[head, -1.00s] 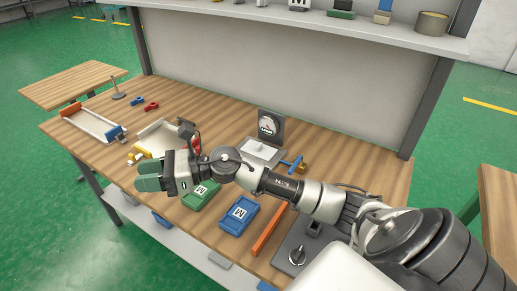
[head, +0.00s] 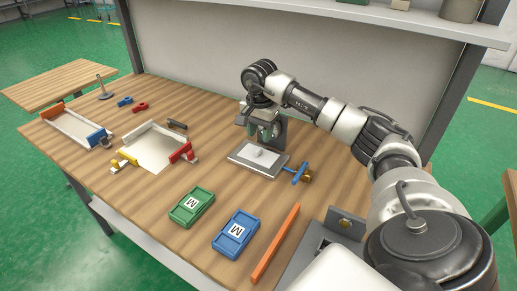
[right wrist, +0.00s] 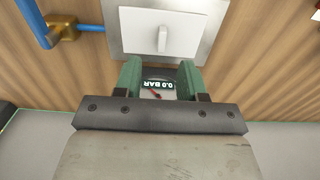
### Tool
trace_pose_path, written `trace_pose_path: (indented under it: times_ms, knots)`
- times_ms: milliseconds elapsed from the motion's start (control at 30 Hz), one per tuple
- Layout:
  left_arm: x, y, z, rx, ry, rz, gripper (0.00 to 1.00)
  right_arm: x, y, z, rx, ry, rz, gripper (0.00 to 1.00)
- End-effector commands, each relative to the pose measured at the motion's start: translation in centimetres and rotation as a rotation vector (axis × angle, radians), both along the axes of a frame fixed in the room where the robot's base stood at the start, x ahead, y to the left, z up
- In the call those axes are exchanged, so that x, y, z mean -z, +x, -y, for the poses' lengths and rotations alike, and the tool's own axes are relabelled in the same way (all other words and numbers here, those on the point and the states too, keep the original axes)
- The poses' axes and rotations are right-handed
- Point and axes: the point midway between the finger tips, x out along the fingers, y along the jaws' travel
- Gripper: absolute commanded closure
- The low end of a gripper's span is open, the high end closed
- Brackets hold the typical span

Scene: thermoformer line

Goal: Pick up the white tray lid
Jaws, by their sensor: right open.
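The white tray lid (head: 245,153) is a flat white plate with a small raised white grip. It lies on a grey metal plate on the wooden bench. In the right wrist view the lid (right wrist: 135,30) shows at the top, its grip upright in the picture. My right gripper (head: 264,131) points down over the back of the lid, in front of the gauge. Its green fingers (right wrist: 160,75) are apart with nothing held, and the lid's grip lies beyond the fingertips. My left gripper is not in view.
A gauge (right wrist: 157,88) reading 0.0 BAR stands behind the lid. A blue-handled valve (head: 299,173) is right of it. A green case (head: 191,207), a blue case (head: 233,234) and an orange bar (head: 275,243) lie in front. A clamp-edged tray (head: 152,147) is left.

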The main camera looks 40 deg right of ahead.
Motion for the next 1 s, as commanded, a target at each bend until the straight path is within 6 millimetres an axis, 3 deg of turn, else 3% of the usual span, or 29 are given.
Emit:
trace_pose_path:
  times_ms: [167, 433, 767, 1000]
  knots:
    - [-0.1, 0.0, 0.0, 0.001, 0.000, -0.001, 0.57, 1.3, 0.0, -0.1, 0.000, 0.002, -0.001, 0.60]
    - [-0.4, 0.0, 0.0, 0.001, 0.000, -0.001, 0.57, 5.2, 0.1, -0.4, 0.001, 0.003, -0.001, 0.60]
    - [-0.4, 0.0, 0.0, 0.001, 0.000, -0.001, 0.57, 6.0, 0.1, -0.4, 0.000, 0.003, 0.002, 0.60]
    - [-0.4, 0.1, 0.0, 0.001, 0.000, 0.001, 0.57, 6.0, 0.1, -0.4, 0.000, 0.003, 0.002, 0.95]
